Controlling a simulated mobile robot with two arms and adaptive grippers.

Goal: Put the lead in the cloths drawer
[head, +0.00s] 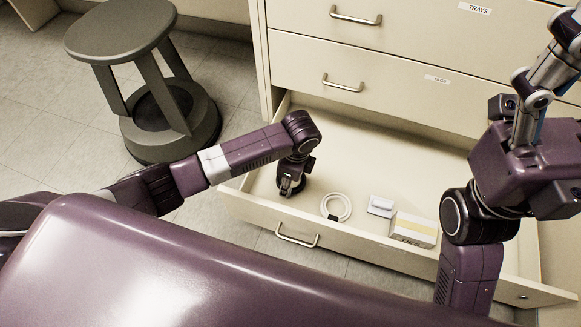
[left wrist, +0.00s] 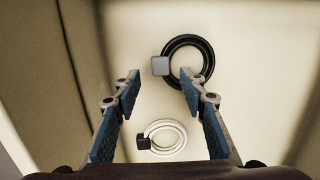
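A white coiled lead with a black tie or plug (head: 337,207) lies in the open bottom drawer (head: 365,147); it also shows in the left wrist view (left wrist: 166,138). A black coiled lead with a grey block (left wrist: 190,60) lies beyond it in the left wrist view; my left gripper seems to hide it in the head view. My left gripper (head: 289,188) points down into the drawer, left of the white coil. In the left wrist view its fingers (left wrist: 160,88) are apart and empty. My right gripper (head: 548,78) is raised at the right, partly cut off; its fingers are unclear.
A small white item (head: 381,206) and a white box with a yellow band (head: 413,230) lie right of the white coil. A shut drawer (head: 400,75) hangs above, under another labelled TRAYS (head: 410,25). A grey stool (head: 120,40) stands left of the cabinet.

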